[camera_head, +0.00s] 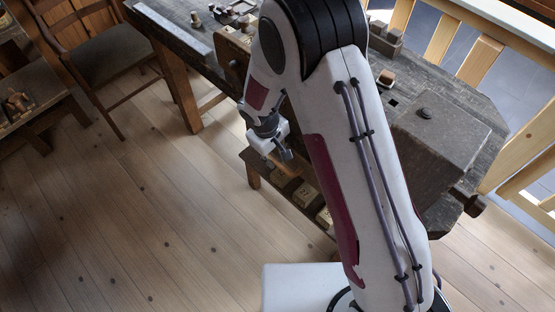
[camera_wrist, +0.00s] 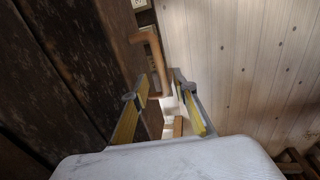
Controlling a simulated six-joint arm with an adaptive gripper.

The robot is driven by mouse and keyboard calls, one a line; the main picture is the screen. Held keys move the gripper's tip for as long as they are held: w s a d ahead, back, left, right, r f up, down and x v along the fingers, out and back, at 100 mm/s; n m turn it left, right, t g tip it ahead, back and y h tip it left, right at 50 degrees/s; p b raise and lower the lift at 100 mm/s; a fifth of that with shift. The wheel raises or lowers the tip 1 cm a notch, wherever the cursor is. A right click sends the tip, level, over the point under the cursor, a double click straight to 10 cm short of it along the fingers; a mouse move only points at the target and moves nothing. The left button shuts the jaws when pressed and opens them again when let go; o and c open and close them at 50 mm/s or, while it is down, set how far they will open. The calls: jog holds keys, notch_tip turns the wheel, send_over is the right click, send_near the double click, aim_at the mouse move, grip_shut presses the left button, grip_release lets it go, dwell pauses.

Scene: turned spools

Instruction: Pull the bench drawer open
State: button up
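The work bench (camera_head: 460,100) stands at the upper right in the head view, partly hidden by my arm. In the wrist view, a brown, bent wooden bar (camera_wrist: 156,58), which looks like a drawer handle, stands out from the dark bench front (camera_wrist: 75,60). My gripper (camera_wrist: 161,82) is open, with its two yellow-padded fingers on either side of the bar's near end. I cannot tell whether either finger touches it. In the head view my gripper (camera_head: 285,154) is at the bench's front side. The drawer's outline cannot be made out, so I cannot tell how far out it is.
Numbered blocks (camera_head: 303,194) sit low under the bench, close to my gripper. A wooden chair (camera_head: 100,55) stands at the upper left, and a low table (camera_head: 35,105) at the left edge. The plank floor (camera_head: 140,210) in front is clear.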

aim_at(278, 163)
jog(key=shift+w+d+f, duration=0.15)
jog(key=shift+f, duration=0.8)
jog(key=shift+w+d+f, duration=0.1)
jog(key=shift+f, duration=0.85)
grip_shut()
